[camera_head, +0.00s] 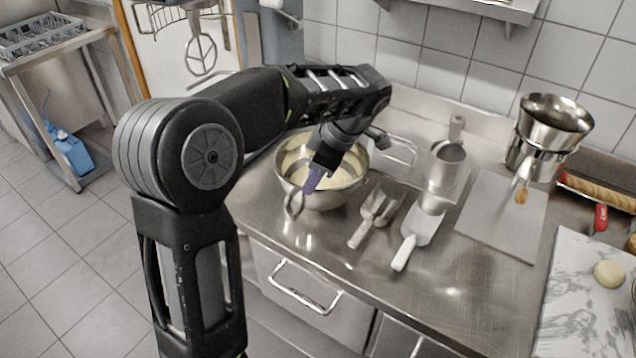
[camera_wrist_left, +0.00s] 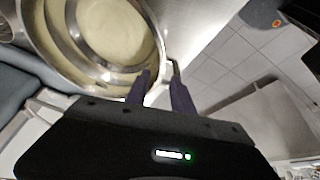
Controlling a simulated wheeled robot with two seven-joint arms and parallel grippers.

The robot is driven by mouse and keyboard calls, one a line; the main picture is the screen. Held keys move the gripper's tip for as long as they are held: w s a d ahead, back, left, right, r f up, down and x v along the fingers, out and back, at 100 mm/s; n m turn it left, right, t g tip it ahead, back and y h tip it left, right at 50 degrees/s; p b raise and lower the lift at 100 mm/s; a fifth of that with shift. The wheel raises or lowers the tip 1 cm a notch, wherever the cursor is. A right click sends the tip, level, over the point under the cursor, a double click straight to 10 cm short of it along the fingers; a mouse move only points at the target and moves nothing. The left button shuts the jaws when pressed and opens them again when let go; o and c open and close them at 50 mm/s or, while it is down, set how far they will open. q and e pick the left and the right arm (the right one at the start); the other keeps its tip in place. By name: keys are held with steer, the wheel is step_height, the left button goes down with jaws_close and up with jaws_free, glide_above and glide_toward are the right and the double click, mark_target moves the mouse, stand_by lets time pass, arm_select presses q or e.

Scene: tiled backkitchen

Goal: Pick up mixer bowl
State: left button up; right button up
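The mixer bowl (camera_head: 328,199) is a shiny steel bowl with a pale cream filling, upright on the steel counter, with a handle on its near left side. My left gripper (camera_head: 313,180) reaches down over it from above, its purple fingers at the near side of the bowl. In the left wrist view the bowl (camera_wrist_left: 75,60) fills the upper left. The fingers of the left gripper (camera_wrist_left: 161,80) are apart there, with the bowl's rim edge between or just beside them; firm contact cannot be made out. My right gripper is not in view.
Two metal scoops (camera_head: 376,213) (camera_head: 418,232) lie right of the bowl. A marble board (camera_head: 585,305) is at the right.

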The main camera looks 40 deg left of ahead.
mark_target(307, 198)
arm_select(q)
steer(key=shift+p+x, duration=1.05)
steer(key=shift+x, duration=1.55)
steer(key=shift+w, duration=0.25)
steer(key=shift+c, duration=0.2)
jaws_close()
steer(key=shift+r, duration=0.15)
